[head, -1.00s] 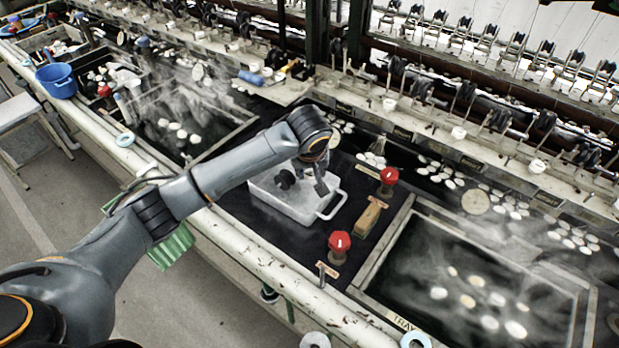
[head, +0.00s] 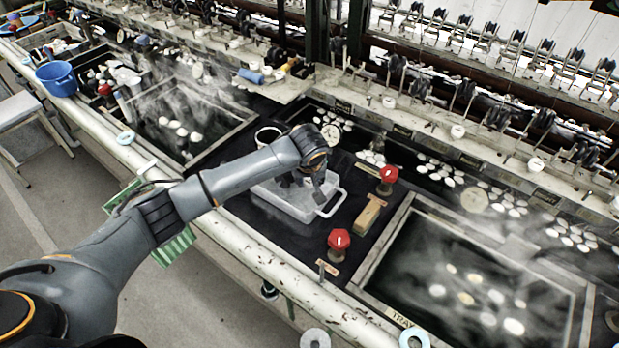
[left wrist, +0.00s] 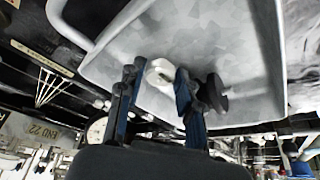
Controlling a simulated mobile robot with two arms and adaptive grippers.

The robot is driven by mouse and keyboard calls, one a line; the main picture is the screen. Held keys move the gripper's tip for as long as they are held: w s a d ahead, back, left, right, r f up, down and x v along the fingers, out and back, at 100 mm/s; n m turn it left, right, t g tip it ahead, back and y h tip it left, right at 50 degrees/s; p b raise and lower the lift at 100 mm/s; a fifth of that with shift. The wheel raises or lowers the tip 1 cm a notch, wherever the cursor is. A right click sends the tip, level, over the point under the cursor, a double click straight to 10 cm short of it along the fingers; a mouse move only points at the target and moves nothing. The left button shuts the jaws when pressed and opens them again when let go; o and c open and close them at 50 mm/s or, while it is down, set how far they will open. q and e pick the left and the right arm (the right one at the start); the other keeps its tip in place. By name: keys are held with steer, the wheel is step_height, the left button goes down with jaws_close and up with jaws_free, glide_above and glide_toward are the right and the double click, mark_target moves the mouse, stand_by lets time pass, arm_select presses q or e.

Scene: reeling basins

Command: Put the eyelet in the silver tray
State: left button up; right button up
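The silver tray (head: 268,200), a pale rectangular tray with a loop handle, stands on the dark worktop in the head view. It fills much of the left wrist view (left wrist: 240,40). My left gripper (left wrist: 157,82) is over the tray, its two fingers apart. A small white piece with a hole, apparently the eyelet (left wrist: 160,72), shows between the fingertips, with gaps on both sides. It appears to be within the tray's outline; whether it rests on the bottom is unclear. A dark spool-shaped thing (left wrist: 214,95) is beside the right finger. My right gripper is not in view.
A red knob (head: 339,240) and another red knob (head: 389,175) stand right of the tray, with a wooden block (head: 370,214) between. A white pot (head: 267,136) is behind my arm. A water basin (head: 395,215) lies right, and a blue bucket (head: 56,78) far left.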

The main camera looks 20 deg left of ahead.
arm_select(q)
steer(key=v, duration=1.2)
steer(key=shift+r+b, duration=0.2)
steer(key=shift+b, duration=0.15)
